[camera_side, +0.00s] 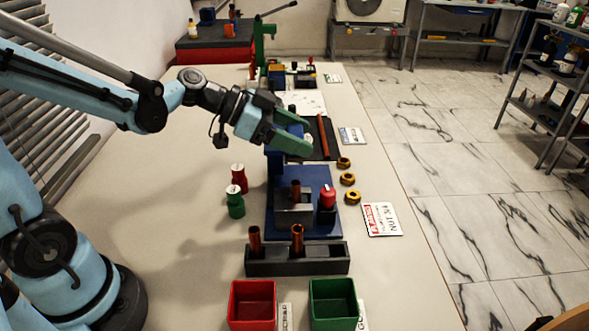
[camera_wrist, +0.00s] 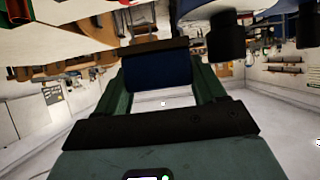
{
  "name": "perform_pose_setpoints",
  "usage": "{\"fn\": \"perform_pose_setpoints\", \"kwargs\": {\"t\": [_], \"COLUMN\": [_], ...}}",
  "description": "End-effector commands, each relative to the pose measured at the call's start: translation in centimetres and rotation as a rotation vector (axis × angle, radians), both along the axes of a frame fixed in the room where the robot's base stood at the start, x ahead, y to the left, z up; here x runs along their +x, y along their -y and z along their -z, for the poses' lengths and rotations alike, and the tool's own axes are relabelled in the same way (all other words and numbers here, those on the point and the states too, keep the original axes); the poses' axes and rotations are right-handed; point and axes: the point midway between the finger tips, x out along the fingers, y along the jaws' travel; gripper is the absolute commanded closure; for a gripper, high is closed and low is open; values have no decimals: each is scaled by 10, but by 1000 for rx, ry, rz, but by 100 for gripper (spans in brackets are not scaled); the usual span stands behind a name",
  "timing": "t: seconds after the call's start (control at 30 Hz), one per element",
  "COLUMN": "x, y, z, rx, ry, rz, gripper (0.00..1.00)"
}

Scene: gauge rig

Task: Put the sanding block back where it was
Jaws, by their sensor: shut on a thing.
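In the wrist view the block sits between the two fingers. In the side view only a bit of blue shows between the fingers (camera_side: 290,118), held in the air above the bench, just behind the blue gauge rig (camera_side: 280,224). A dark mat (camera_side: 330,150) with an orange-brown rod (camera_side: 322,136) lies behind and right of the gripper. The block's former place cannot be told.
Several brass nuts (camera_side: 347,179) and a printed card (camera_side: 382,219) lie right of the rig. A red and a green cylinder (camera_side: 236,204) stand left. A dark rack (camera_side: 297,264), a red bin (camera_side: 252,306) and a green bin (camera_side: 333,304) are in front. The bench's left side is clear.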

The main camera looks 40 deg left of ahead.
Motion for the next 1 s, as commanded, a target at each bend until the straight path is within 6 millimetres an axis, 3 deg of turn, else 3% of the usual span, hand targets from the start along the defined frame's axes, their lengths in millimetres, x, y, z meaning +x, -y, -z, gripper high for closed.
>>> {"fn": "perform_pose_setpoints", "kwargs": {"t": [0.6,0.77,1.0], "x": [0,14,30], "y": [-2,-35,-107], "z": [-51,-52,-52], "rx": [0,5,7], "ry": [-1,-9,-18], "rz": [-1,-9,-12], "gripper": [62,62,62]}}
